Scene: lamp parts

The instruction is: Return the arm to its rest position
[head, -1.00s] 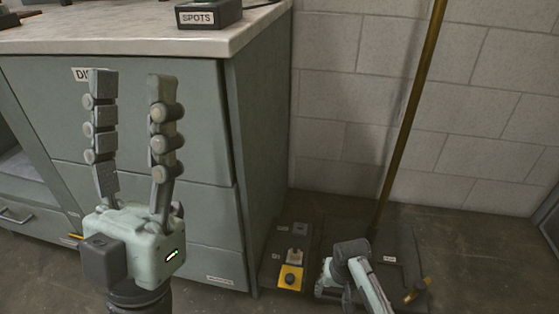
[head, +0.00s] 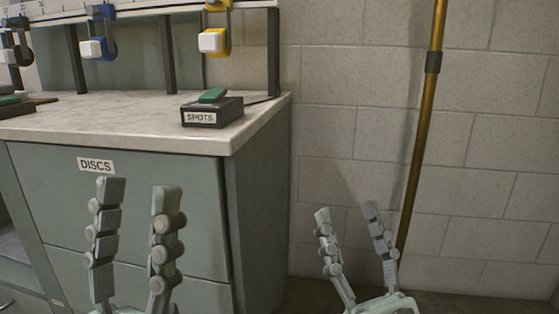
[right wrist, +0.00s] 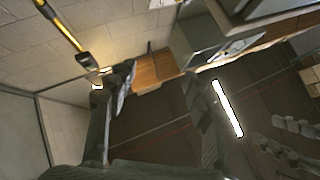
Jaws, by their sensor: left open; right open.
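My left gripper (head: 139,190) points up in front of the grey-green cabinet in the head view. Its two fingers are apart with nothing between them. My right gripper (head: 346,212) points up at the lower middle, in front of the block wall. Its fingers are spread and empty. In the right wrist view its two dark fingers (right wrist: 160,75) stand apart with no object held between them.
A grey-green cabinet (head: 130,217) labelled DISCS has a pale worktop (head: 110,128). A box labelled SPOTS (head: 212,115) with a green button sits near the worktop's right corner. A brass pole (head: 420,120) leans by the block wall (head: 345,90), right of my right gripper.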

